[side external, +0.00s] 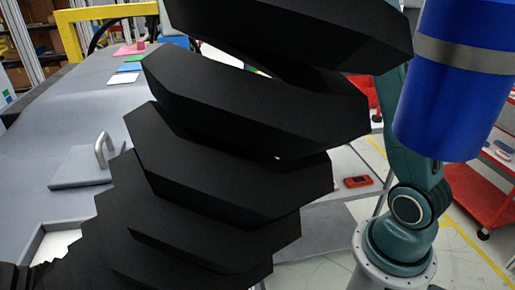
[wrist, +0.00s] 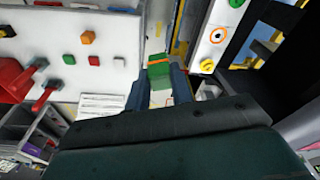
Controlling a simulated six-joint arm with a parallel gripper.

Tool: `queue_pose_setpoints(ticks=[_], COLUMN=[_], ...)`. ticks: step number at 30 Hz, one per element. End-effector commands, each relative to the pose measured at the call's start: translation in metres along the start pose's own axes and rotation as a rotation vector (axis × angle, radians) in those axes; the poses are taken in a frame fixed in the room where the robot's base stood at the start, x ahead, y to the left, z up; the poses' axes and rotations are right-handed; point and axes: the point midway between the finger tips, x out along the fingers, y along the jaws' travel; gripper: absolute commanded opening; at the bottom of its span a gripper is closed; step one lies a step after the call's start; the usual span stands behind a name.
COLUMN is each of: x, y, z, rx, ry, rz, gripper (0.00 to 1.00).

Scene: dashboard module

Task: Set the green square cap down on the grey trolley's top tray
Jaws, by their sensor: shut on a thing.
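In the wrist view my gripper (wrist: 158,88) is shut on the green square cap (wrist: 159,72), which sits between the fingertips with an orange strip across it. In the side external view my gripper and the cap are hidden; a large black segmented shape fills the middle. I cannot identify the grey trolley's top tray with certainty in either view.
The side external view shows a grey table (side external: 60,130) with a handled plate (side external: 85,170), and a red cart (side external: 475,195).

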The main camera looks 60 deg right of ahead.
Motion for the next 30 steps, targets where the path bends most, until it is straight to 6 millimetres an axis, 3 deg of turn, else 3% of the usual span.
queue_pose_setpoints(ticks=[1,6,12,18,25,30], x=[0.007,0.024,0.036,0.041,0.045,0.061], y=[0.021,0.077,0.121,0.137,0.137,0.137], z=[-0.006,-0.019,-0.024,-0.025,-0.024,-0.021], rx=[0.053,0.199,0.31,0.349,0.35,0.351], ry=[-0.002,0.0,0.003,0.003,0.001,-0.001], rz=[0.009,0.035,0.055,0.063,0.063,0.063], gripper=[0.01,0.01,0.01,0.01,0.01,0.01])
